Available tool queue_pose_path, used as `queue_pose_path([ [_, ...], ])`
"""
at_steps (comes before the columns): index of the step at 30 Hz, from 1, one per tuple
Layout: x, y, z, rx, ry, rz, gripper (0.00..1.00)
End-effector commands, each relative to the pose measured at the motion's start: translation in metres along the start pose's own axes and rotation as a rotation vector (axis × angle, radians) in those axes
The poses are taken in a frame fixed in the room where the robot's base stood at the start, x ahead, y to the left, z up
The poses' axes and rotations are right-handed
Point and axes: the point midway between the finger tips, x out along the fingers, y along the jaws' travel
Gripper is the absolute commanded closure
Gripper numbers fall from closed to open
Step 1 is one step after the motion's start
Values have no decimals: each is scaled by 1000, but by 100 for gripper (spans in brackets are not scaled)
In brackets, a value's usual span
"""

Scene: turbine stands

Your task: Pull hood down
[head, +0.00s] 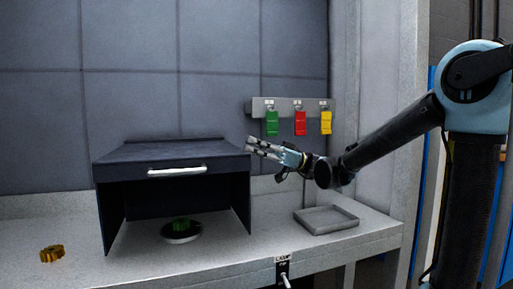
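The dark hood (172,152) stands on the grey bench at the left, with its front open. A pale bar handle (176,171) runs along the front edge of its top.
A brass-coloured gear-like part (52,254) lies on the bench at the left. A shallow grey tray (326,219) lies at the right, below my arm. Green, red and yellow tags (300,123) hang from a wall rack (285,106). A lever switch (283,270) is on the bench front.

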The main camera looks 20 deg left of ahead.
Motion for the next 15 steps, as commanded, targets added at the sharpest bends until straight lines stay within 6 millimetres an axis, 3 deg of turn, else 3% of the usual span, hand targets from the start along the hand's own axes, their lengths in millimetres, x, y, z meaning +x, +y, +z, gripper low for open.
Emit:
queue_pose_path([
  [1,-1,-4,10,0,-24,-3,100],
  [7,0,-5,3,-1,-21,-3,100],
  [15,10,-3,-33,-3,-5,0,100],
])
